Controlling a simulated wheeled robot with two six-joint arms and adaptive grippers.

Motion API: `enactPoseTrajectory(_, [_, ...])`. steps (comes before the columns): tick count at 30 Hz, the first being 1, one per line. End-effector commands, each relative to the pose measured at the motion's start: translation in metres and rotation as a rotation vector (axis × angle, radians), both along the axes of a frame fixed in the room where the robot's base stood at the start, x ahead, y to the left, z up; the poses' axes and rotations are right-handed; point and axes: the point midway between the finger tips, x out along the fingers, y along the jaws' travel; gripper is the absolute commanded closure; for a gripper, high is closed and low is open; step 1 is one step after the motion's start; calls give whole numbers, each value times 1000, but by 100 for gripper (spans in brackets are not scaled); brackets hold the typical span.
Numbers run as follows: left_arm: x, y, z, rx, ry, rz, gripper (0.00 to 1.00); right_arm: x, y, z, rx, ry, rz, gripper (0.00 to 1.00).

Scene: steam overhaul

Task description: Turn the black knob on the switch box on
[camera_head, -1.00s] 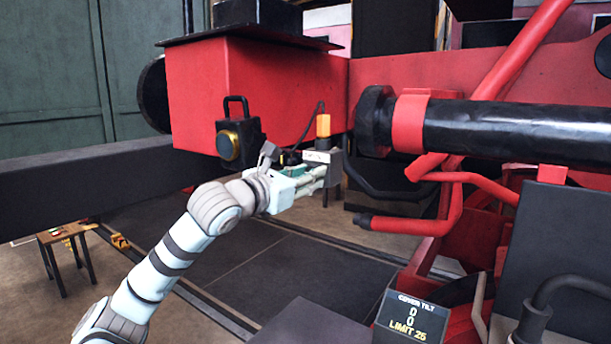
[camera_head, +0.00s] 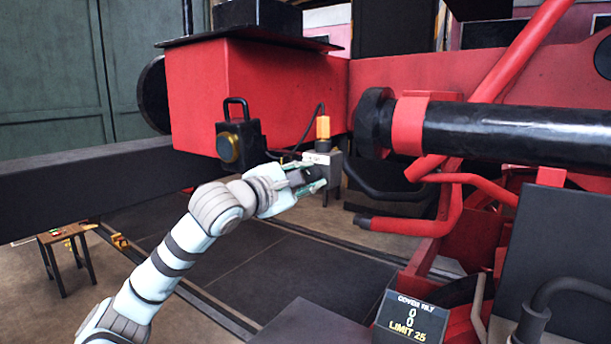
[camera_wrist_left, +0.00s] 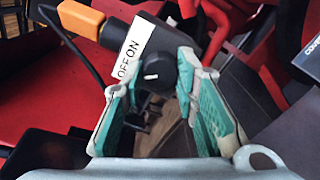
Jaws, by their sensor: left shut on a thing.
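The switch box (camera_head: 335,160) is a small grey box with an orange part on top, below the right end of the red tank. In the left wrist view its white OFF/ON label (camera_wrist_left: 130,55) shows beside the round black knob (camera_wrist_left: 160,70). A short white mark on the knob lies on its left side, towards the label; I cannot tell exactly which word it points at. My left gripper (camera_head: 322,178) is at the front of the box. Its green-padded fingers, also in the left wrist view (camera_wrist_left: 160,88), are shut on the knob from both sides. My right gripper is not in view.
A black lamp-like box with a brass ring (camera_head: 230,147) hangs just left of the gripper. A black cable (camera_head: 308,132) runs to the switch box. A thick black cylinder (camera_head: 520,130) and red pipes (camera_head: 410,226) are to the right. A "COVER TILT" display (camera_head: 412,318) stands below.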

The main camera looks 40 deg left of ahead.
Motion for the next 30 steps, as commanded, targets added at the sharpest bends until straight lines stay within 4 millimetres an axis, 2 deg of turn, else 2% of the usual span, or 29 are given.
enactPoseTrajectory(15, [0, -1, -1, 455, 54, -1, 100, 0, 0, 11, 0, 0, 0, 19])
enactPoseTrajectory(22, [0, -1, -2, 586, 71, -3, 100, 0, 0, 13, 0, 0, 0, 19])
enactPoseTrajectory(30, [0, -1, -3, 657, 79, -2, 100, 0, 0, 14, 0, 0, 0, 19])
